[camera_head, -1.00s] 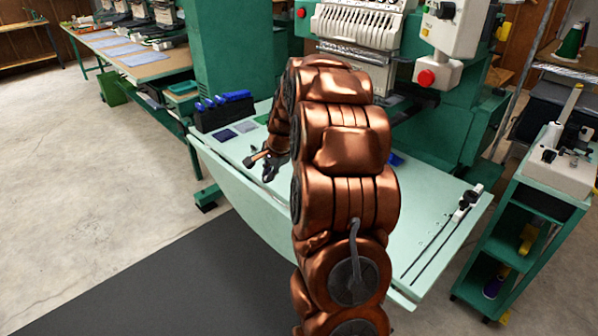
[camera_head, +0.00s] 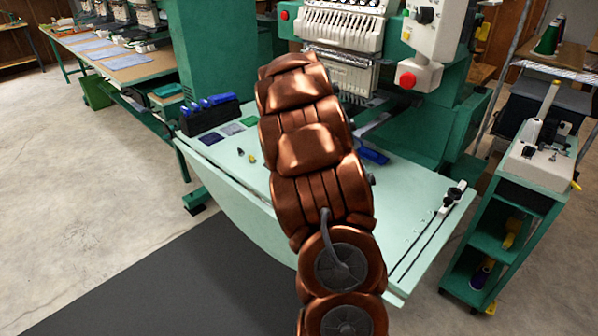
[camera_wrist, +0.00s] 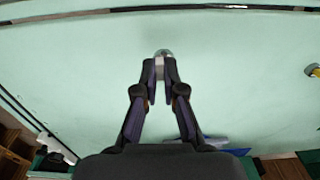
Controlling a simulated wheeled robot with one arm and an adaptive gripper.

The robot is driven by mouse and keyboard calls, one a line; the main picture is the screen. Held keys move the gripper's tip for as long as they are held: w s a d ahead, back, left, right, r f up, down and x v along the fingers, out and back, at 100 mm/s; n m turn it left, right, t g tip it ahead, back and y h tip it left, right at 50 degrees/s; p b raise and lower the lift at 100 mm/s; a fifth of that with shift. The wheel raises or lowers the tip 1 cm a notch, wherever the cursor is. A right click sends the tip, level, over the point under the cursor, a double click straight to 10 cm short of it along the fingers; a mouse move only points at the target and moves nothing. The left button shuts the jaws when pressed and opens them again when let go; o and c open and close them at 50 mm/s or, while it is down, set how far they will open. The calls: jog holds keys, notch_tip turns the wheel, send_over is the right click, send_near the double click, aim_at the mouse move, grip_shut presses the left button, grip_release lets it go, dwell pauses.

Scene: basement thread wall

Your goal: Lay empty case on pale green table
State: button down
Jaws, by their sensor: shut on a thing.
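The pale green table (camera_head: 235,195) spreads out under my arm, in front of the embroidery machine. It fills most of the wrist view (camera_wrist: 80,85). My gripper (camera_wrist: 163,72) points over the table, its two dark fingers close together at the tips. Between them is a small silvery metal piece, the case (camera_wrist: 163,55); only its end shows. I cannot tell whether it touches the table or is just above it. In the head view my arm hides the gripper and the case.
Small yellow and dark pieces (camera_head: 246,155) lie on the table's left; one shows at the right of the wrist view (camera_wrist: 313,71). A blue item (camera_head: 372,155) lies near the machine. A black bin (camera_head: 208,117) stands back left. A green cart (camera_head: 520,205) is at right.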

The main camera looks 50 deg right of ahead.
jog(key=w+d, duration=0.2)
jog(key=w+d+p, duration=0.1)
jog(key=w+d, duration=0.1)
jog(key=d, duration=0.1)
jog(key=w+d+f, duration=0.1)
jog(key=w+d, duration=0.1)
jog(key=d, duration=0.1)
jog(key=shift+w+d+p, duration=0.15)
jog(key=shift+w+p, duration=0.15)
jog(key=shift+w, duration=0.05)
jog(key=shift+w+f+p, duration=0.15)
jog(key=shift+f+p, duration=0.25)
jog(key=shift+f, duration=1.4)
jog(key=shift+f, duration=0.15)
jog(key=c, duration=1.3)
grip_release()
jog(key=shift+d, duration=0.1)
notch_tip(320, 180, up, 12)
jog(key=shift+r+b, duration=0.15)
jog(key=shift+b, duration=0.65)
